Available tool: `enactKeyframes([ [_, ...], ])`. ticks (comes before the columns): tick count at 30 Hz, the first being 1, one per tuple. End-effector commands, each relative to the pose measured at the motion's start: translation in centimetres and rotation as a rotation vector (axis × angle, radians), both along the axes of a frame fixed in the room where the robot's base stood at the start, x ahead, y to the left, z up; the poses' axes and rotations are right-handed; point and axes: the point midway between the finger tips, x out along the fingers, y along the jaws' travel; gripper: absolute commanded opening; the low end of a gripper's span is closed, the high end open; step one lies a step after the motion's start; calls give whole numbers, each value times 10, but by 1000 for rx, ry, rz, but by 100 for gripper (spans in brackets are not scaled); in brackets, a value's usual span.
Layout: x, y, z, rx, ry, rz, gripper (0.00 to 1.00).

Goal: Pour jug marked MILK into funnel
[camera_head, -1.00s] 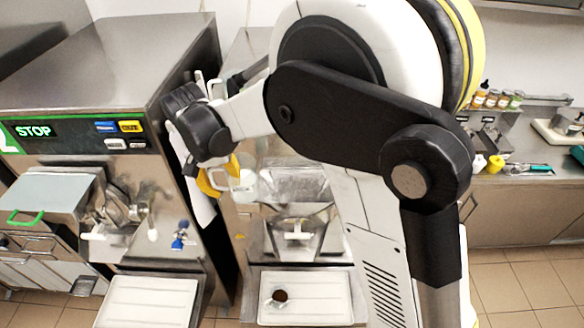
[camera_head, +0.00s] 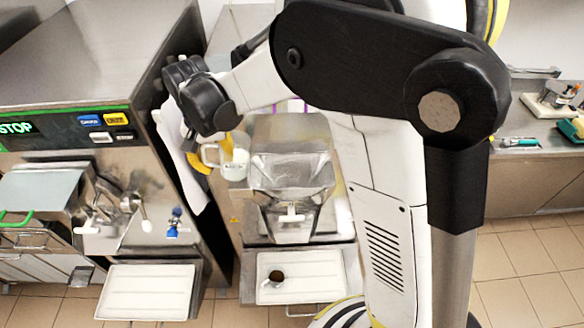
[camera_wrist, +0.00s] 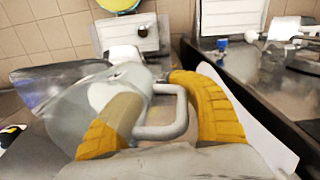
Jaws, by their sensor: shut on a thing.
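My gripper (camera_head: 208,158) has its yellow fingers shut on the handle of a whitish jug (camera_head: 234,165). The jug is held in the air, just left of a steel hopper (camera_head: 292,150) on the middle machine. Small dark marking shows on the jug, too small to read. In the wrist view the fingers (camera_wrist: 155,97) close around the handle of the pale jug (camera_wrist: 100,95), whose body lies to the left. No separate funnel can be made out clearly; the steel hopper is the nearest funnel-like shape.
A freezer with a STOP panel (camera_head: 20,128) stands close on the left of my gripper. White trays (camera_head: 148,291) and (camera_head: 325,268) lie below, the right one with a small dark-filled cup (camera_head: 276,277). A counter (camera_head: 530,150) with tools is at right.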

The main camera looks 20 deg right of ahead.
Motion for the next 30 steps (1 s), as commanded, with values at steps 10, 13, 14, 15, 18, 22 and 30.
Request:
enactKeyframes([
  [10, -2, -9, 11, 220, -52, -5, 0],
  [13, -3, -13, 21, 283, -67, -5, 0],
  [14, -3, -14, 23, 301, -70, -5, 0],
  [15, -3, -15, 26, 327, -76, -5, 0],
  [18, -4, -20, 26, 390, -91, -5, 0],
  [22, -5, -26, 27, 472, -110, -4, 0],
  [30, -7, -31, 31, 643, -150, -4, 0],
])
